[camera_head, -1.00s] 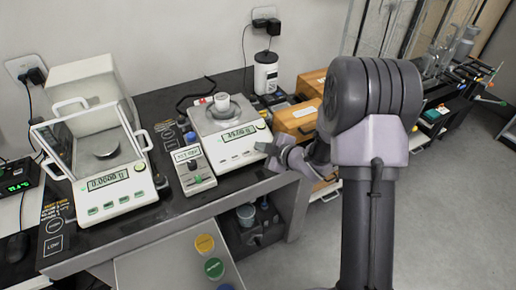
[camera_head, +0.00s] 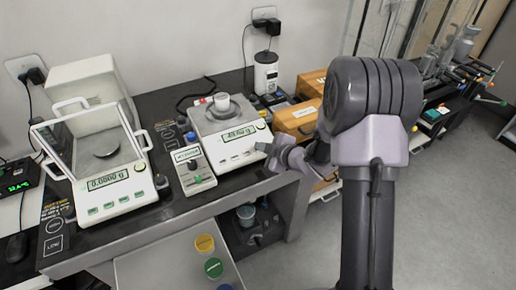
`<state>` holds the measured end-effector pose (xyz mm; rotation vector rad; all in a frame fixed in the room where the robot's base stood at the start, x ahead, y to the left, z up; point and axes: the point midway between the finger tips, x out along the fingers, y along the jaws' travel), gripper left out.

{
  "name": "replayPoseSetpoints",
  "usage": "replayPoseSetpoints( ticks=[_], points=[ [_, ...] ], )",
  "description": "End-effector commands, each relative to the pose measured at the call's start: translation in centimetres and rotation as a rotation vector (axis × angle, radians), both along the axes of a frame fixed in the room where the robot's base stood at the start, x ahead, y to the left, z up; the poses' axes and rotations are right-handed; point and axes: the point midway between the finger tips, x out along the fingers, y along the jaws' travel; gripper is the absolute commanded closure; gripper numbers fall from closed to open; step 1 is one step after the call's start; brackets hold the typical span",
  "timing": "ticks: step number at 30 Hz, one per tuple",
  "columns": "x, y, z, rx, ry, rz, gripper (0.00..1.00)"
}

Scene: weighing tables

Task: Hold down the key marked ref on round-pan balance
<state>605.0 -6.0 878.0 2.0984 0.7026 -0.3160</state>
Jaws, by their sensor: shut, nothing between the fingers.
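The middle balance (camera_head: 203,121) is white, with a round metal pan under a small pale cup (camera_head: 222,101), a lit display and small keys along its front. The key marks are too small to read, so I cannot tell which is ref. A second balance (camera_head: 117,205) on the left has a glass draft shield around a small round dark pan (camera_head: 106,153), and green keys below its display. My gripper (camera_head: 264,147) is shut and empty beside the front right corner of the middle balance. Whether it touches the balance is unclear.
Orange boxes (camera_head: 297,121) and a white canister (camera_head: 266,74) stand to the right and behind. Yellow, green and blue round buttons sit on a panel (camera_head: 150,268) below the table edge.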

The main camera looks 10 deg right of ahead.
Motion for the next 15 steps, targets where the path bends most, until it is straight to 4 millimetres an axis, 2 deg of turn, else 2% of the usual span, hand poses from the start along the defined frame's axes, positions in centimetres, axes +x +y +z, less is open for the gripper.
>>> replayPoseSetpoints(
  ticks=[11,15],
  points=[
    [-0.03,0.00,0.05,0.000,0.000,0.000,1.00],
    [-0.15,-0.07,0.68,0.000,0.000,0.000,1.00]
  ],
)
